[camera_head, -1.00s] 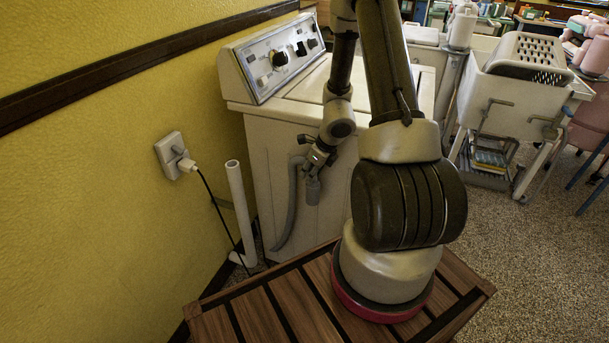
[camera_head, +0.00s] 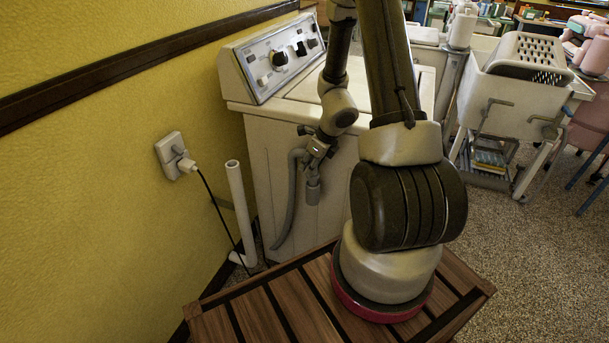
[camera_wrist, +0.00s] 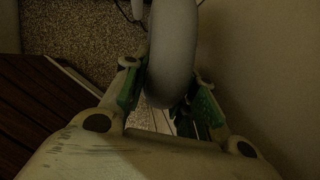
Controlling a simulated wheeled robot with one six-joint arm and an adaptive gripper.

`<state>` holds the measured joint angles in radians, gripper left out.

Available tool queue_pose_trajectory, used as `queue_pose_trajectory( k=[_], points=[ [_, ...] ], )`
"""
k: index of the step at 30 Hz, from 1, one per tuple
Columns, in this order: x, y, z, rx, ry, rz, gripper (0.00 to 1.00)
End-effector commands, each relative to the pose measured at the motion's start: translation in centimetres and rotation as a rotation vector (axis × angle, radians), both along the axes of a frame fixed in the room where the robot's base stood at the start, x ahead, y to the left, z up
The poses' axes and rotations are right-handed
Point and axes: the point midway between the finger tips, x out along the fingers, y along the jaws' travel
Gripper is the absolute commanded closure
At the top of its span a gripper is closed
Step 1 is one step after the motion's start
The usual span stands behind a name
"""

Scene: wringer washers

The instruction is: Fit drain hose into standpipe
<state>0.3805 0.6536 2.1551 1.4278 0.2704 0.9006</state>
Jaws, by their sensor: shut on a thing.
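The grey drain hose (camera_head: 291,205) rises along the side of the white washer (camera_head: 285,130) and bends over at its top. My gripper (camera_head: 311,158) is shut on the hose near this bend. A short grey piece, seemingly the hose's free end, hangs down below the gripper. In the wrist view the hose (camera_wrist: 172,55) runs between the two fingers (camera_wrist: 165,95). The white standpipe (camera_head: 240,210) stands upright near the yellow wall, left of the hose and apart from it. Its open top is lower than the gripper.
A slatted wooden platform (camera_head: 265,315) lies in front. A white tub on a stand (camera_head: 520,95) is at the right.

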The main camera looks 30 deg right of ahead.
Motion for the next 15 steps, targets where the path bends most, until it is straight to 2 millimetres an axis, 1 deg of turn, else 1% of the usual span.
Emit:
queue_pose_trajectory(
  k=[15],
  points=[
    [0.1, 0.0, 2.9, -0.001, -0.003, 0.001, 0.95]
  ],
)
